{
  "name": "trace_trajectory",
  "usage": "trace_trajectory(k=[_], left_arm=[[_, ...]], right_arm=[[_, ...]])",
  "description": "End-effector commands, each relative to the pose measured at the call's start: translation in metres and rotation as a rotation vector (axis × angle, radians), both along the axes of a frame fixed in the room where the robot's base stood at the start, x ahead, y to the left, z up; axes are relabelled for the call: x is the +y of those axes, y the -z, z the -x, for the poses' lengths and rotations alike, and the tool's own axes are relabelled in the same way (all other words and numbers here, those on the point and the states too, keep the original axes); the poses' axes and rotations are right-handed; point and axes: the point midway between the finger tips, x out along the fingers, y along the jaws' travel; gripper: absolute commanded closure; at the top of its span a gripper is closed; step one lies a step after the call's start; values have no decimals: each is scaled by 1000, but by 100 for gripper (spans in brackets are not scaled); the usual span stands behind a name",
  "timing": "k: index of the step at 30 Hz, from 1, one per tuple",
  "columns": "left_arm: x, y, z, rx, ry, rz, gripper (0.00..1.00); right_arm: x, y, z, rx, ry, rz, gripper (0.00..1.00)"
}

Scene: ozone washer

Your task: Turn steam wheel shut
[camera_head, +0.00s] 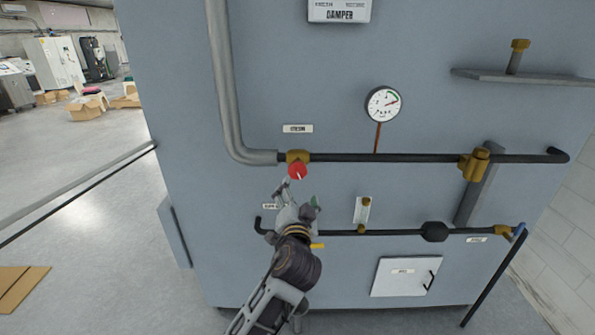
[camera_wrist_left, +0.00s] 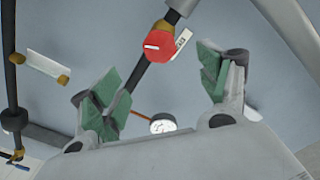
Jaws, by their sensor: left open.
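The steam wheel is a small red round knob (camera_head: 297,171) with a white mark on its face. It sits on a brass valve (camera_head: 297,156) where the grey pipe meets the black pipe, below a small label (camera_head: 298,129). In the left wrist view the red knob (camera_wrist_left: 159,45) is ahead of the fingertips, between them in the picture. My left gripper (camera_head: 298,196) is just below the knob in the head view and appears apart from it. Its green-padded fingers (camera_wrist_left: 160,85) are spread wide with nothing between them. My right gripper is in neither view.
A pressure gauge (camera_head: 383,104) stands above the black pipe (camera_head: 420,158). A lower pipe (camera_head: 385,232) with a black fitting runs behind my left arm's level. A shelf plate (camera_head: 520,77) juts out at upper right. A white hatch (camera_head: 405,276) is low down.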

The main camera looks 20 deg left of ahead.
Motion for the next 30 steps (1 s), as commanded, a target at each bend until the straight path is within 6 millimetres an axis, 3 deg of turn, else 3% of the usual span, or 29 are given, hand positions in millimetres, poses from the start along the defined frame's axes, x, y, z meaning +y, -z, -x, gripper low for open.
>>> trace_trajectory(k=[14,30], left_arm=[[3,0,-12,1,1,-2,24],[19,-1,-67,1,0,-2,24]], right_arm=[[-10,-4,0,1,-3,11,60],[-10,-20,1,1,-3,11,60]])
